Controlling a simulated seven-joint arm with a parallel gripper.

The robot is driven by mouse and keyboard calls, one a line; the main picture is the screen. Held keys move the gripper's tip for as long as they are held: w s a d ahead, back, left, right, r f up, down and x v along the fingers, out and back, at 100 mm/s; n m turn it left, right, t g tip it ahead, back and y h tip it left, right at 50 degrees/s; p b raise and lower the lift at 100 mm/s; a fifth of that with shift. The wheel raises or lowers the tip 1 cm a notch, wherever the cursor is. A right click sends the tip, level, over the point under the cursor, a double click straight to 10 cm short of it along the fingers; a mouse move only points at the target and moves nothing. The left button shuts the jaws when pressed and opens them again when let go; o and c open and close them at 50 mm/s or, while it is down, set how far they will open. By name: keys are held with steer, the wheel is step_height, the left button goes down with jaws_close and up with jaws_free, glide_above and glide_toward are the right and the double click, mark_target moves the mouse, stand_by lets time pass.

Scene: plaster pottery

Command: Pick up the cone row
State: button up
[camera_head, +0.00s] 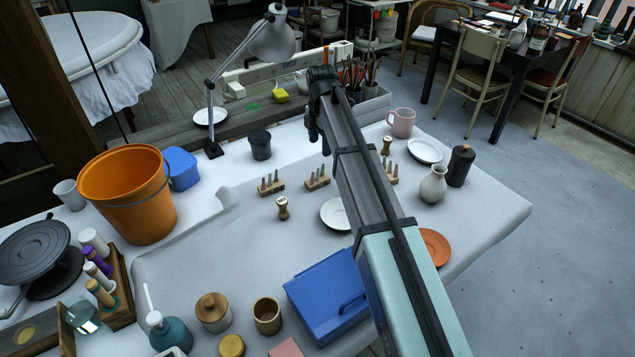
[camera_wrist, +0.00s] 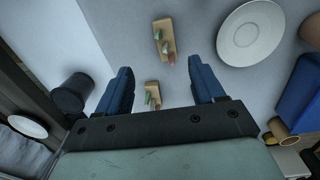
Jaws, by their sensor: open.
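Three similar cone rows, wooden blocks with small upright cones, stand on the white-covered table in the head view: a left one (camera_head: 271,186), a middle one (camera_head: 317,181) and a right one (camera_head: 391,176) partly behind my arm. The wrist view shows two of them, one (camera_wrist: 165,42) beyond the fingertips and one (camera_wrist: 152,94) between my fingers, close to the palm edge. My gripper (camera_wrist: 160,68) is open and empty, its two blue fingers spread wide. In the head view it hangs above the table (camera_head: 313,132), behind the cone rows.
A white plate (camera_head: 335,213) lies in front of the cone rows, and a small wooden stamp-like piece (camera_head: 283,208) stands beside it. A dark cup (camera_head: 260,144), desk lamp (camera_head: 213,100) and brush holder (camera_head: 357,97) stand near. A blue box (camera_head: 328,298) sits in front.

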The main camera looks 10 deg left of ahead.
mark_target(317, 177)
steer(key=f, duration=0.5)
steer(key=s+f, duration=0.1)
steer(key=f, duration=0.2)
steer(key=shift+f, duration=0.25)
steer(key=shift+a+f, duration=0.2)
steer(key=shift+f, duration=1.15)
steer(key=shift+a+f, duration=0.15)
steer(key=shift+f, duration=1.15)
steer(key=c, duration=1.2)
